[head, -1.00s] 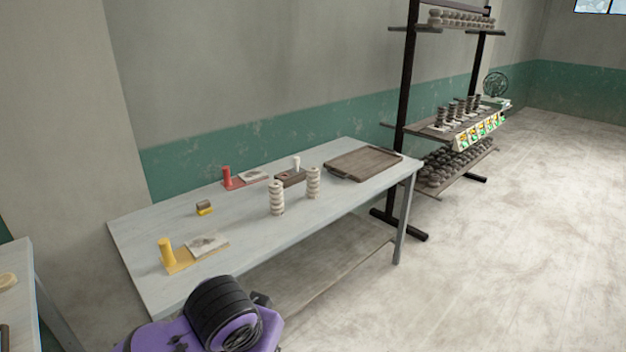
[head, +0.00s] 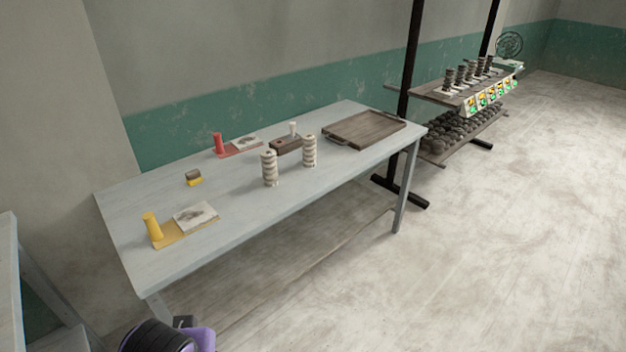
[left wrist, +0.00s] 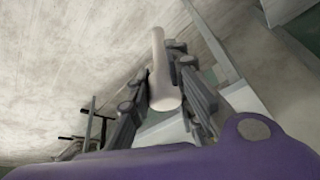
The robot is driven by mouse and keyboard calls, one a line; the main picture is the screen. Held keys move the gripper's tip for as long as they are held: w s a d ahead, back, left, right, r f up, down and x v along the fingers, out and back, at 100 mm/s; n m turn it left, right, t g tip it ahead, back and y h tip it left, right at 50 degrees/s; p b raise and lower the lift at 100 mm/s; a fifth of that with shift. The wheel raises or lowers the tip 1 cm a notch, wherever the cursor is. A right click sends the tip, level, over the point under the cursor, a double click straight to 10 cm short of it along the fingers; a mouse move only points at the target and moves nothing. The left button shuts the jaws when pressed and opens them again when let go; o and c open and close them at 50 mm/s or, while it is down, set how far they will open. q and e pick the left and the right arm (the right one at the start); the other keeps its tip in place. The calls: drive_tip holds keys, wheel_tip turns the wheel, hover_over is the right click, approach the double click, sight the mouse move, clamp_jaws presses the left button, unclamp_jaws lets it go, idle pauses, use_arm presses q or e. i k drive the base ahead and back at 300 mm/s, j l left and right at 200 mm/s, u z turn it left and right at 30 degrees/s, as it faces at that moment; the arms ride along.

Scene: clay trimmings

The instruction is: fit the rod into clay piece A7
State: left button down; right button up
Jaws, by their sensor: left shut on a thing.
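In the left wrist view my left gripper (left wrist: 166,72) is shut on a smooth pale rod (left wrist: 160,88), which sticks out beyond the fingers. Floor and the edges of pale furniture lie behind it. In the head view two ribbed, pale and brown stacked pieces, a front one (head: 269,169) and a rear one (head: 309,151), stand upright on the table. No label is readable, so I cannot tell which piece is A7. The held rod and both grippers are outside the head view. My right gripper is not seen.
The grey table (head: 240,208) bears a yellow stand (head: 152,226), a red stand (head: 218,143), a small yellow-brown block (head: 194,178), a dark block with a white peg (head: 286,146) and a wooden tray (head: 362,130). A rack (head: 437,95) of dark pieces stands right. The floor (head: 500,250) is clear.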

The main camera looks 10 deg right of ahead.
sight(309, 143)
drive_tip(key=i+l, duration=0.75)
drive_tip(key=i, duration=0.15)
